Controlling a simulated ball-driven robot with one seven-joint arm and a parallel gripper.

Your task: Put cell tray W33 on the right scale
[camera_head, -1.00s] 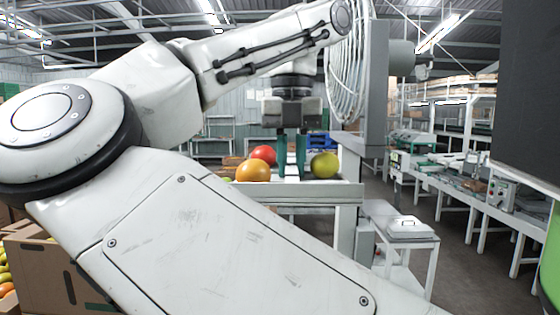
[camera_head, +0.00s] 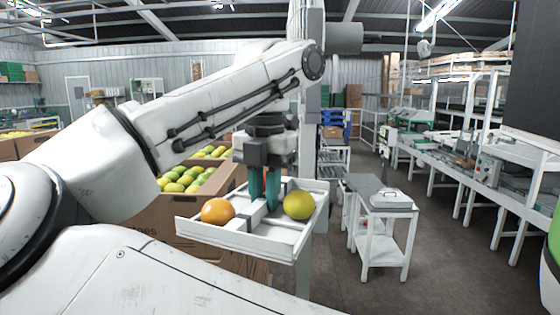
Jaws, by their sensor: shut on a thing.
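My gripper (camera_head: 264,198) has teal fingers that point down into a white cell tray (camera_head: 318,197) and are shut on its middle divider. The tray looks slightly tilted in the view. No label W33 can be read on the tray. A pale post shows below the tray; I cannot tell whether it touches it. I cannot make out a scale for certain.
A white trolley (camera_head: 384,242) stands right of the tray with a flat white lidded item (camera_head: 391,199) on top. A long bench line (camera_head: 470,180) runs along the right. Floor between trolley and bench is clear.

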